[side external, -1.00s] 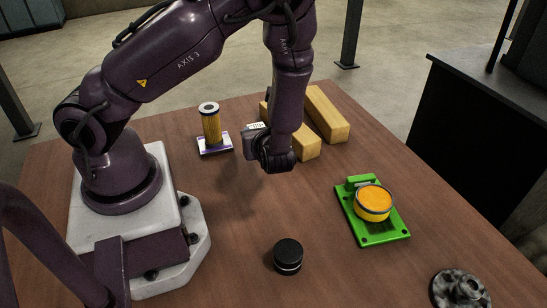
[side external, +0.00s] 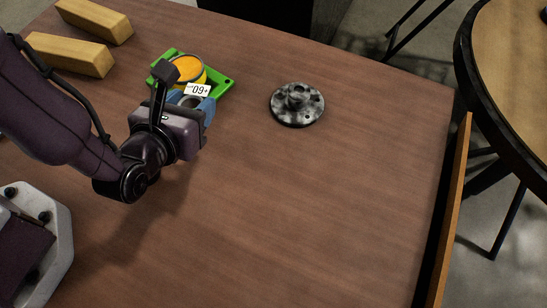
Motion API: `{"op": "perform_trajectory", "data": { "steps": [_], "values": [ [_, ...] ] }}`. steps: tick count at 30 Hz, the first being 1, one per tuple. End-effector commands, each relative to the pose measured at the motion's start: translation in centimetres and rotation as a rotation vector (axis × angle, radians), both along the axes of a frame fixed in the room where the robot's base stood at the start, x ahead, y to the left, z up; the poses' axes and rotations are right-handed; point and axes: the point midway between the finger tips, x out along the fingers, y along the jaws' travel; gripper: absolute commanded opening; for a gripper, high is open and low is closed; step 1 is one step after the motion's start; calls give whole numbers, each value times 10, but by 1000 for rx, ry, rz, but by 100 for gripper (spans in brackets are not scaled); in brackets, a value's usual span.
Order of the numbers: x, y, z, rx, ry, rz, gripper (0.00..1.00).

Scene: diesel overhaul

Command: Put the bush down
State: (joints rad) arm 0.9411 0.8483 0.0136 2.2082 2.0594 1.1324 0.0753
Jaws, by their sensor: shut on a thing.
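My gripper (side external: 193,108) is raised above the table at the upper left, in front of the green fixture as seen from this side. Its bluish fingers are shut on the bush (side external: 190,101), of which only a small grey, rounded part shows between them. The rest of the bush is hidden by the fingers and the gripper body. No contact between the bush and the table is visible.
The green fixture (side external: 222,82) carries an orange-topped round part (side external: 187,67). A mottled grey flanged part (side external: 297,104) lies to its right. Two wooden blocks (side external: 70,54) (side external: 95,20) lie at the upper left. The table (side external: 330,210) is clear at the centre and right.

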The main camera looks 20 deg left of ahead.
Motion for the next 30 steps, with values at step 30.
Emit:
{"op": "perform_trajectory", "data": {
  "steps": [30],
  "values": [
    [24,-216,-33,2,1,-623,24]
  ]
}}
